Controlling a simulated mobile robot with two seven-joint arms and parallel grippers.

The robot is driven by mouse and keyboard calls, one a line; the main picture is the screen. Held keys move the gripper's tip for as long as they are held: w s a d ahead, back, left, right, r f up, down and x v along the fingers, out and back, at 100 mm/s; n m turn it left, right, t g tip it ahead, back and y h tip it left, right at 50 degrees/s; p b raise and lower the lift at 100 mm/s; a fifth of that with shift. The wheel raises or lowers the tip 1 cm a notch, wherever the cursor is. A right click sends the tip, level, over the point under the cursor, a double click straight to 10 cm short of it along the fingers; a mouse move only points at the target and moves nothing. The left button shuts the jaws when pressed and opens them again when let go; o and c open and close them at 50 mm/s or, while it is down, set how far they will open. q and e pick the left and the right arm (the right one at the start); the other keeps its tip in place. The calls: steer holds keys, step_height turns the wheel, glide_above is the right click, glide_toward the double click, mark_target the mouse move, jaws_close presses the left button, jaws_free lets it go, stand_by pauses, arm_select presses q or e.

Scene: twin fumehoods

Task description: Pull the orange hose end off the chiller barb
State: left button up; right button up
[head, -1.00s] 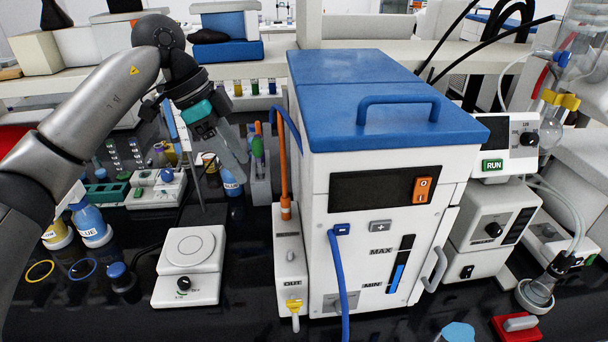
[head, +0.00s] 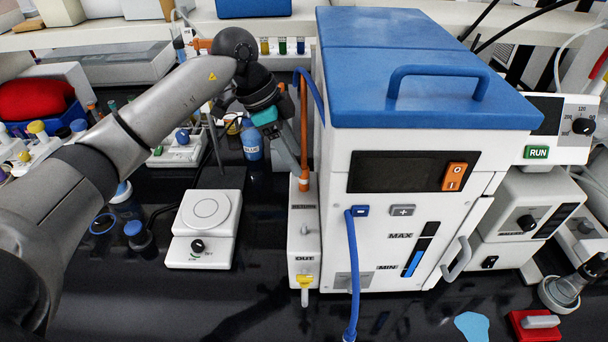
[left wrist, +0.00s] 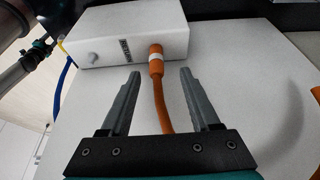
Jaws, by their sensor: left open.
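The chiller (head: 335,215) is a white box with a blue lid. On its left side is a narrow white block (head: 304,240) marked RETURN and OUT; it also shows in the left wrist view (left wrist: 115,38). The orange hose (head: 304,115) comes down to an orange hose end (head: 304,183) with a pale band (left wrist: 156,58), seated on the block. The barb inside is hidden. My left gripper (head: 301,166) is open beside the hose. In the left wrist view its fingers (left wrist: 160,73) straddle the hose, apart from it, tips just short of the band. My right gripper is not in view.
A blue hose (head: 353,265) hangs down the chiller's front. A yellow-collared outlet (head: 305,282) sits below OUT. A white stirrer plate (head: 206,215) and a blue-labelled bottle (head: 251,143) stand left of the chiller. A red object (head: 535,325) lies at front right.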

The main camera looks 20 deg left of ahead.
mark_target(304, 173)
arm_select(q)
steer(key=x, duration=0.5)
steer(key=shift+s+d+f, duration=0.1)
steer(key=shift+s+d, duration=0.1)
steer(key=shift+s, duration=0.05)
steer(key=shift+c, duration=0.3)
jaws_close()
